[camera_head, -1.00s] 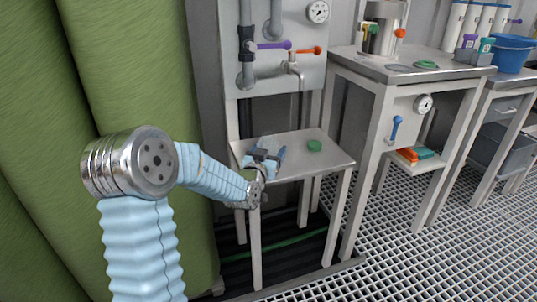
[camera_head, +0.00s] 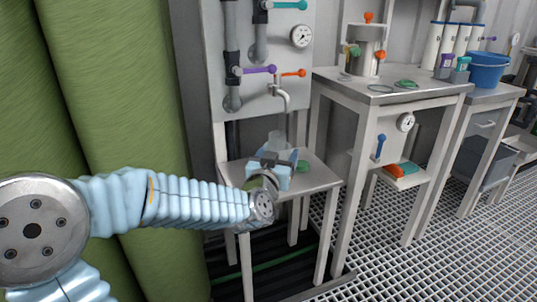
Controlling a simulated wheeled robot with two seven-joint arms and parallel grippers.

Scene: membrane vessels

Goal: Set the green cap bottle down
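My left gripper (camera_head: 277,160) is over the small low table (camera_head: 318,180), seen from behind its wrist. A pale, clear bottle-like shape (camera_head: 277,142) stands up between its bluish fingers, which look shut on it. The lower part of this shape is hidden by the gripper, so I cannot tell whether it touches the table. A green round cap (camera_head: 301,166) lies on the table just right of the gripper. My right gripper is not in view.
A panel with pipes, a gauge (camera_head: 301,36), a purple-handled valve (camera_head: 258,69) and a tap (camera_head: 283,92) rises behind the low table. A taller table (camera_head: 395,92) with a metal vessel (camera_head: 362,55) stands to the right. Green cylinders (camera_head: 110,90) fill the left.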

